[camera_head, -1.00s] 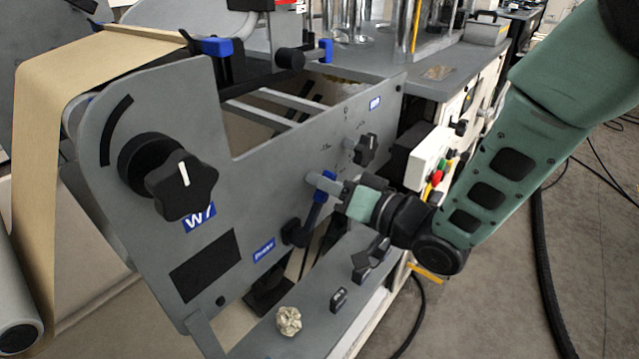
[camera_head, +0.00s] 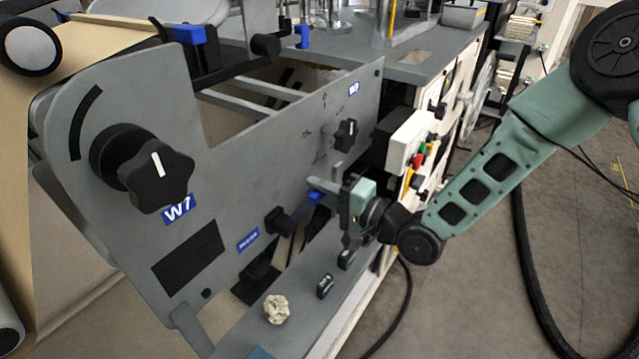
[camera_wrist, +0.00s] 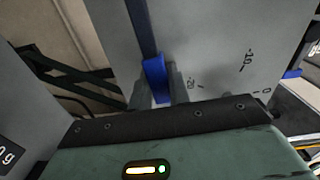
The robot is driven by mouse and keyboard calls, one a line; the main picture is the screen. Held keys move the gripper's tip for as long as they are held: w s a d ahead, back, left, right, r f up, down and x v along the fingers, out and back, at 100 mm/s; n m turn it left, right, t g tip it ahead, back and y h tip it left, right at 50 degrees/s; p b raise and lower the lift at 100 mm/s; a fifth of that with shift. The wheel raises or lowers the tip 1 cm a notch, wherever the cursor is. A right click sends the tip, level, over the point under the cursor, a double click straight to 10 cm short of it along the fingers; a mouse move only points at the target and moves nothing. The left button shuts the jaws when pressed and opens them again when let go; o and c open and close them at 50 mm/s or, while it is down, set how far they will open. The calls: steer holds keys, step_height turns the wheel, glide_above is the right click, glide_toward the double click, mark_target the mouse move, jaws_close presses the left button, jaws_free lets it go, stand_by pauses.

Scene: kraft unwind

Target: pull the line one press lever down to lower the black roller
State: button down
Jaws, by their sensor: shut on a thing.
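The press lever (camera_head: 316,197) is a blue bar on the grey side plate (camera_head: 235,165). It runs right and slightly up from a black hub (camera_head: 282,222). My gripper (camera_head: 323,190) is shut on its outer end, beside the plate. In the wrist view the blue lever tip (camera_wrist: 156,78) sits between the two grey fingers of my gripper (camera_wrist: 157,92). My gripper hides part of the lever in the head view. A dark roller-like part with a blue end (camera_head: 265,45) shows above the plate; I cannot tell if it is the black roller.
A large black star knob (camera_head: 160,175) and a smaller one (camera_head: 346,134) stick out of the plate. A ledge below carries a crumpled pale lump (camera_head: 277,309) and small black parts (camera_head: 325,286). A white button box (camera_head: 410,138) is close to my wrist. Open floor lies to the right.

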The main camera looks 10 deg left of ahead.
steer(key=shift+f+m, duration=0.45)
steer(key=shift+m, duration=0.05)
steer(key=shift+f, duration=0.1)
steer(key=c, duration=1.3)
jaws_free()
steer(key=v, duration=1.7)
steer(key=shift+d, duration=0.25)
